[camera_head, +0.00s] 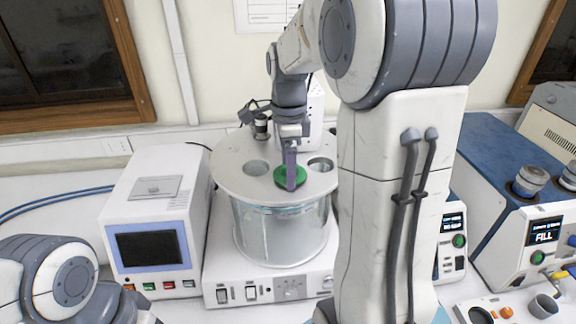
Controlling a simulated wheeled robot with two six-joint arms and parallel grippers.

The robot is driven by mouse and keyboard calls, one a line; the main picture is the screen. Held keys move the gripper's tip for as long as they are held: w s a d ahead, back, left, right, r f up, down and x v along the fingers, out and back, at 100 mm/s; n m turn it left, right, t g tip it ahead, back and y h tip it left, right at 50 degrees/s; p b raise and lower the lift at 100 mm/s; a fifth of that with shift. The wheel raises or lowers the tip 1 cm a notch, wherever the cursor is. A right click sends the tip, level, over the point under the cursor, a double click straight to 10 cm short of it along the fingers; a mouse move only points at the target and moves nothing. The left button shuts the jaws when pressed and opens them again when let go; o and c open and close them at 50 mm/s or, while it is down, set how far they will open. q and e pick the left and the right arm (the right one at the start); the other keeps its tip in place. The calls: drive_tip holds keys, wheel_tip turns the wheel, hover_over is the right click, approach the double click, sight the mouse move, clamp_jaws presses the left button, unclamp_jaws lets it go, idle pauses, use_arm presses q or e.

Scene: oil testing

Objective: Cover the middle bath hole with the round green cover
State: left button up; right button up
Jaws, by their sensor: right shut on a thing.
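The round green cover (281,183) is at the front middle of the grey lid on the clear cylindrical bath (265,235). My right gripper (291,185) points down and is shut on the green cover. I cannot tell whether the cover touches the lid or is just above it. The middle hole is not visible; the cover and gripper hide that part of the lid. An open hole (256,167) shows left of the cover, and another (320,164) shows to its right. My left arm is at the lower left, and its gripper is out of the picture.
A white instrument with a dark screen (148,248) stands left of the bath. A blue and white unit (515,210) stands at the right. A dark fitting (261,126) stands at the back of the lid. My right arm hides the area right of the bath.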

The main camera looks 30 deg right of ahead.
drive_tip(key=shift+r, duration=0.1)
drive_tip(key=shift+r+p, duration=0.65)
drive_tip(key=shift+p, duration=0.15)
idle(0.6)
drive_tip(key=shift+f+b, duration=0.45)
drive_tip(key=shift+f, duration=0.4)
idle(0.3)
drive_tip(key=shift+r, duration=0.25)
drive_tip(key=shift+r+p, duration=0.65)
drive_tip(key=shift+p, duration=0.2)
idle(0.4)
drive_tip(key=shift+f+b, duration=0.5)
drive_tip(key=shift+f, duration=0.3)
